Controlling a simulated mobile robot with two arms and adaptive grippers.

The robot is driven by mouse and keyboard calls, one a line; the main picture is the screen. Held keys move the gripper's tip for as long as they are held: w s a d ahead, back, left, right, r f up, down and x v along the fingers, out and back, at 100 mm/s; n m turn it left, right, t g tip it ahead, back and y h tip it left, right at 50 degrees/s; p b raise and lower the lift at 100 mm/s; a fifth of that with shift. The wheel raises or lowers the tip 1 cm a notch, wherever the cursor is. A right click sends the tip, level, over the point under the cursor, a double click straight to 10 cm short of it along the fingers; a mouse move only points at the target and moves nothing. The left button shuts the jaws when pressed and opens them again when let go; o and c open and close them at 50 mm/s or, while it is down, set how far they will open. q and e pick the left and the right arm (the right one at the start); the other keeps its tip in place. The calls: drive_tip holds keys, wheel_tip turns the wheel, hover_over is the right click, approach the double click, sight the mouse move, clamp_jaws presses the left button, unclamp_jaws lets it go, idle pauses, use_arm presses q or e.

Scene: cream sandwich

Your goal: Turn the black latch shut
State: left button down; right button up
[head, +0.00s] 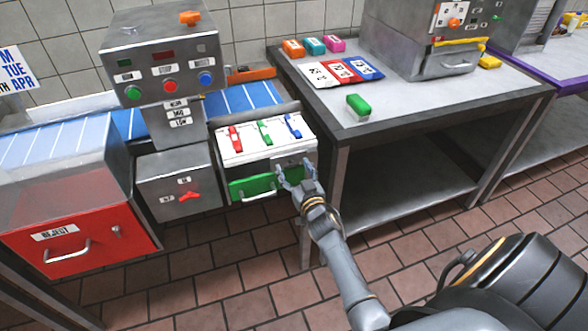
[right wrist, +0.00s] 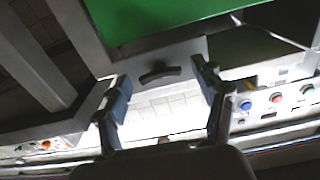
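The black latch (right wrist: 160,73) shows in the right wrist view as a short, dark, curved bar on a grey metal plate (right wrist: 187,52). In the head view it is too small or hidden to make out clearly. My right gripper (head: 294,176) is at the right end of the cabinet's green front (head: 243,186). In the right wrist view the right gripper (right wrist: 165,88) is open, with one finger on either side of the latch and a gap to each. Whether the fingertips touch the plate cannot be told. My left gripper is not in view.
The white-topped cabinet (head: 229,156) carries red, green and blue levers, and its green front has a pale handle (head: 262,196). A metal table (head: 420,112) with colored cards and blocks stands to the right. A red reject bin (head: 85,248) stands at left.

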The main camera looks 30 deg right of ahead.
drive_tip(key=c, duration=1.1)
drive_tip(key=shift+n, duration=0.5)
drive_tip(key=n+b, duration=0.1)
drive_tip(key=n, duration=0.2)
drive_tip(key=shift+f+n, duration=0.1)
drive_tip(key=shift+n, duration=0.3)
drive_tip(key=n+b, duration=0.1)
drive_tip(key=n, duration=0.3)
drive_tip(key=shift+n, duration=0.3)
drive_tip(key=n+b, duration=0.1)
drive_tip(key=n, duration=0.3)
drive_tip(key=shift+n+b, duration=0.65)
drive_tip(key=shift+n, duration=1.85)
drive_tip(key=o, duration=1.2)
